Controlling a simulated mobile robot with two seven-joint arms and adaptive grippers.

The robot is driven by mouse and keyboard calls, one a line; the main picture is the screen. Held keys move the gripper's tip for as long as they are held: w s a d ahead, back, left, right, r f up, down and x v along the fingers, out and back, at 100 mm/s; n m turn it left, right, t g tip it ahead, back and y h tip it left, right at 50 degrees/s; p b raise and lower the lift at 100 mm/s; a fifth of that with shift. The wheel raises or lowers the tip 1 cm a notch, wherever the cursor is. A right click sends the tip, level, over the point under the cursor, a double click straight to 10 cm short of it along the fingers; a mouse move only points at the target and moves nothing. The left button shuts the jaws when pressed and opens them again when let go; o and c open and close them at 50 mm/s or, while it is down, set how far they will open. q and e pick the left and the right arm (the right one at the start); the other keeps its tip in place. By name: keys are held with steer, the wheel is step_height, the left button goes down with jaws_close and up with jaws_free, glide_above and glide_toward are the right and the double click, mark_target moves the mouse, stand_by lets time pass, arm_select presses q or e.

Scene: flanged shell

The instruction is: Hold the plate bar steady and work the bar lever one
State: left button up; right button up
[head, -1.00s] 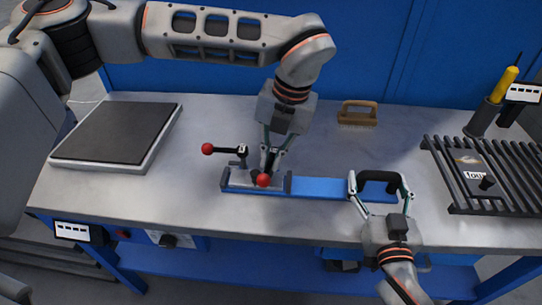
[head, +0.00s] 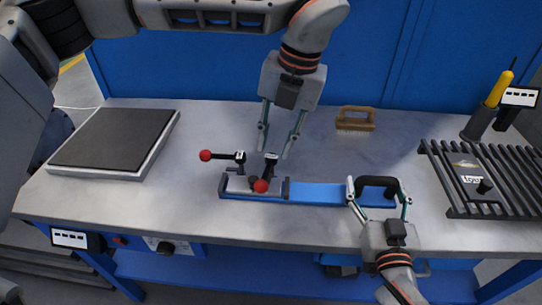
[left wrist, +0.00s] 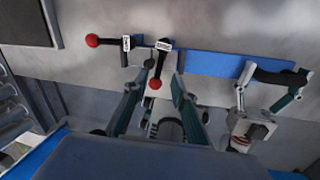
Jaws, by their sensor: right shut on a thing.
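The plate bar (head: 325,194) is a long blue bar lying on the bench, with a black handle (head: 377,181) at its right end. My right gripper (head: 378,195) is shut on that handle. A grey clamp block at the bar's left end carries two black levers with red knobs. One lever (head: 225,156) points left; the other (head: 268,170) points toward the bench front, its knob (head: 261,186) low over the bar. Each has a small tag, unreadable here. My left gripper (head: 275,152) is open and empty above the front-pointing lever, which also shows in the left wrist view (left wrist: 160,62).
A dark-topped plate (head: 115,140) stands at the left of the bench. A wooden brush (head: 355,118) lies behind the bar. A black slatted rack (head: 490,175) and a holder with a yellow-handled tool (head: 495,90) are at the right.

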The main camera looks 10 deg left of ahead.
arm_select(q)
steer(key=r, duration=0.2)
steer(key=d+r, duration=0.1)
steer(key=r, duration=0.2)
steer(key=shift+r, duration=0.1)
arm_select(e)
steer(key=o, duration=2)
steer(key=shift+o, duration=0.2)
